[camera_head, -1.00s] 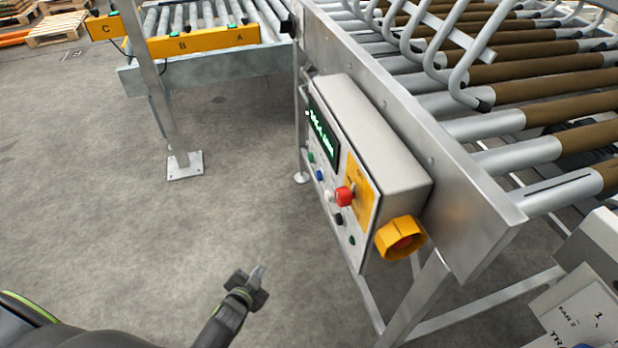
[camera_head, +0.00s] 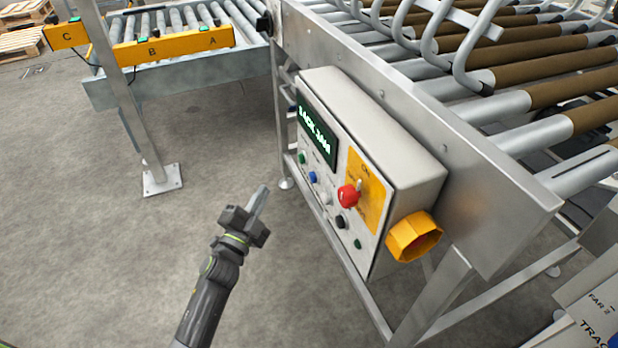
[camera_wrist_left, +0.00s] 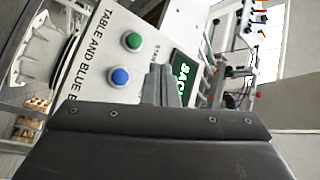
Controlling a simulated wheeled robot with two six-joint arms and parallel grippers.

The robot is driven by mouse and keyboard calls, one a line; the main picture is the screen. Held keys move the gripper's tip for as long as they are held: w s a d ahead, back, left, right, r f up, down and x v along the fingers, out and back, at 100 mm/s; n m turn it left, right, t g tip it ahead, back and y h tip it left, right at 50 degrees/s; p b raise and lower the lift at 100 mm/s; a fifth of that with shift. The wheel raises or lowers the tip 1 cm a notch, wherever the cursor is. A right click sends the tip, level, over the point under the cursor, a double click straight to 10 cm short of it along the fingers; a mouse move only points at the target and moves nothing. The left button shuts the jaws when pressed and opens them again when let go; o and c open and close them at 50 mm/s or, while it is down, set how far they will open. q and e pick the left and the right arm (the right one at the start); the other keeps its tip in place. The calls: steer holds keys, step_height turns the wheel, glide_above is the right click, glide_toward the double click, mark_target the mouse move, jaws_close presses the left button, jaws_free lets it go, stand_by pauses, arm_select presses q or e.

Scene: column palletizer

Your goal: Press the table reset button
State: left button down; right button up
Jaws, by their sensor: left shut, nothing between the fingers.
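The control box (camera_head: 378,135) hangs on the side of the roller conveyor. Its face carries a green button (camera_head: 302,158), a blue button (camera_head: 312,177), a white button (camera_head: 326,198), a red knob (camera_head: 348,195) and a black button (camera_head: 341,221). The labels are too small in the head view to tell which is table reset. My left gripper (camera_head: 261,194) is shut and empty, left of the panel and apart from it. In the left wrist view, its fingers (camera_wrist_left: 159,86) are before the blue button (camera_wrist_left: 120,76) and green button (camera_wrist_left: 132,41); "TABLE AND BLUE" is partly readable.
A yellow shroud (camera_head: 414,237) juts from the box's lower end. A metal post (camera_head: 125,110) stands left. Bare floor (camera_head: 110,260) lies left of the arm.

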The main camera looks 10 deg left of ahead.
mark_target(313, 177)
arm_select(q)
steer(key=w+d+b, duration=0.1)
steer(key=w+d, duration=0.4)
steer(key=d, duration=0.2)
steer(key=shift+d, duration=0.15)
arm_select(e)
steer(key=shift+w+a+r, duration=0.25)
steer(key=shift+w+r, duration=0.25)
steer(key=shift+w, duration=0.1)
steer(key=shift+w+a+r, duration=0.2)
steer(key=shift+w+r, duration=0.3)
steer(key=shift+w, duration=0.1)
arm_select(q)
steer(key=shift+d, duration=0.1)
stand_by(0.9)
steer(key=shift+w+d, duration=0.2)
steer(key=shift+d, duration=0.05)
